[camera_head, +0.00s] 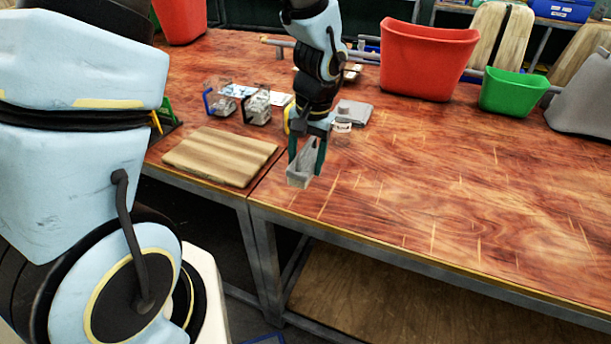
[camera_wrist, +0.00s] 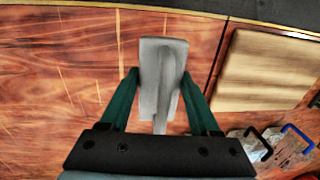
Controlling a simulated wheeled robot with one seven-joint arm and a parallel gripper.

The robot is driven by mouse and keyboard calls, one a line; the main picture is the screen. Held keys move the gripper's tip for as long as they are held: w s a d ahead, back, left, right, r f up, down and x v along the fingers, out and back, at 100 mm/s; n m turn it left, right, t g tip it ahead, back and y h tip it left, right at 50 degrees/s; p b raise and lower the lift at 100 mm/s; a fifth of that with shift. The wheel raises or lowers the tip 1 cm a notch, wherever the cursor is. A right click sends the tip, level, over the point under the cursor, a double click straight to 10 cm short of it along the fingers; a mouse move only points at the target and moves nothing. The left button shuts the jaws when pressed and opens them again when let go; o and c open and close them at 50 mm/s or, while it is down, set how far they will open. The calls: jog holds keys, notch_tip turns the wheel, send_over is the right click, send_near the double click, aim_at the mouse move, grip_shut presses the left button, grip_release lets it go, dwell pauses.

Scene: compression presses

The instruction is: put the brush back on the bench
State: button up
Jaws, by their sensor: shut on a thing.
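My gripper (camera_head: 308,160) is shut on the brush (camera_head: 300,175), a grey, block-like thing with a narrower handle. In the head view it hangs below the fingers, over the front edge area of the bench (camera_head: 430,190), which has a reddish wood top. In the wrist view the brush (camera_wrist: 162,80) lies between the two green fingers (camera_wrist: 160,95), its broad end pointing away from my wrist. I cannot tell whether the brush touches the bench top. Part of its handle is hidden by the fingers.
A wooden board (camera_head: 220,156) lies to the left of my gripper. Small clear bins (camera_head: 257,107) and a grey flat object (camera_head: 355,113) stand behind. A red bin (camera_head: 425,60) and a green bin (camera_head: 513,92) stand at the back right. The bench's right front is clear.

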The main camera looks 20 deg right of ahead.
aim_at(312, 162)
jog(key=shift+f, duration=2.25)
jog(key=o, duration=1.4)
jog(key=shift+f, duration=0.1)
jog(key=shift+o, duration=0.2)
jog(key=r, duration=0.8)
jog(key=s+d+r+b, duration=0.1)
jog(key=r, duration=0.3)
jog(key=w+a+n, duration=0.1)
jog(key=a+n, duration=0.2)
jog(key=a, duration=1)
jog(key=w+a+n+h, duration=0.1)
jog(key=a+n, duration=0.3)
jog(key=a, duration=0.9)
jog(key=shift+w+a+f+t, duration=0.15)
jog(key=shift+w+t, duration=0.15)
